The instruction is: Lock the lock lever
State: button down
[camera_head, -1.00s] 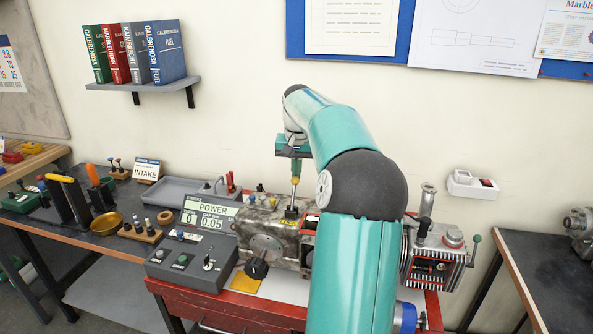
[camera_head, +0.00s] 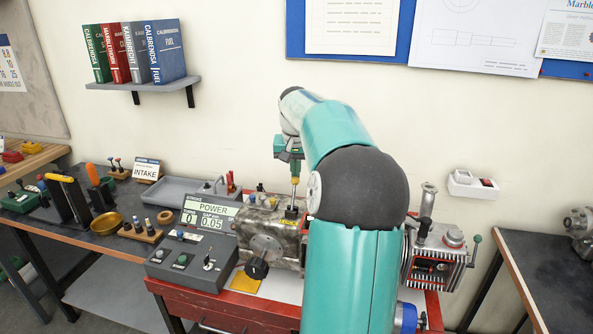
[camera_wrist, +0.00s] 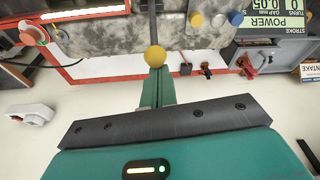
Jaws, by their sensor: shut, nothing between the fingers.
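The lever with a yellow ball knob (camera_head: 295,181) stands nearly upright on the grey metal machine (camera_head: 270,222). I take it to be the lock lever, though no label shows. In the wrist view the same yellow knob (camera_wrist: 155,57) sits just beyond the fingertips, with its dark stem running up the picture. My gripper (camera_head: 296,172) points down above the knob. In the wrist view my gripper (camera_wrist: 156,76) shows shut and empty, its green fingers together. I cannot tell whether the fingertips touch the knob. My arm hides part of the machine.
A control box with a POWER display (camera_head: 205,212) stands left of the lever. A finned engine block (camera_head: 433,255) is on the right. Red-handled tools (camera_wrist: 205,68) and a grey tray (camera_head: 180,190) lie close by.

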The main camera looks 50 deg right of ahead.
jog(key=shift+s+a+r+t+h, duration=0.25)
jog(key=shift+a+r+h, duration=0.05)
jog(key=shift+a+h, duration=0.3)
jog(key=shift+s+a+r+t+h, duration=0.2)
jog(key=shift+a+r+t+h, duration=0.05)
jog(key=shift+a+h, duration=0.3)
jog(key=s+a+f+h, duration=0.1)
jog(key=s+a+h, duration=0.1)
jog(key=a, duration=0.5)
jog(key=shift+s+a+t, duration=0.35)
jog(key=shift+s+t, duration=0.05)
jog(key=shift+s, duration=0.25)
jog(key=shift+a+f, duration=0.1)
jog(key=shift+a, duration=0.1)
jog(key=v, duration=1.4)
jog(key=shift+d+r, duration=0.3)
jog(key=shift+d, duration=0.1)
jog(key=shift+f, duration=0.1)
